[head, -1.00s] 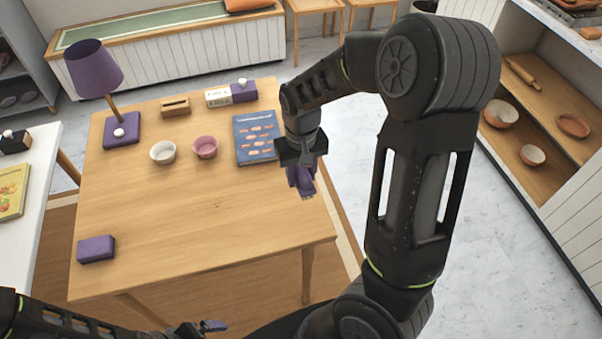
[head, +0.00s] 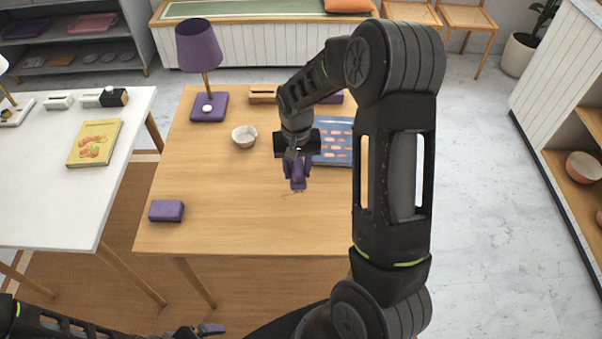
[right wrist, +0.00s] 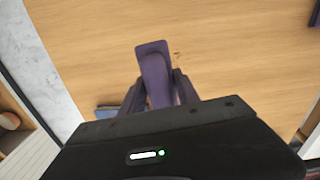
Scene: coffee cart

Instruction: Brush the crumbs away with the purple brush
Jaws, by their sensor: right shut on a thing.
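The purple brush (right wrist: 153,62) is in my right gripper (right wrist: 157,92), whose fingers are shut on it. In the head view the brush (head: 297,183) hangs from my right gripper (head: 297,170) over the wooden table, left of the blue book. I cannot tell whether it touches the tabletop. Small brown crumbs (head: 290,194) lie on the wood just by the brush tip. In the right wrist view crumbs (right wrist: 177,55) show right beside the brush head; the brush may hide others. My left gripper (head: 212,329) is low at the bottom edge, away from the table; its jaws are unclear.
The wooden table (head: 225,185) holds a purple block (head: 166,211), a white bowl (head: 244,136), a purple lamp (head: 200,48) and a blue book (head: 335,142). My right arm hides the table's right part. The wood between block and brush is clear.

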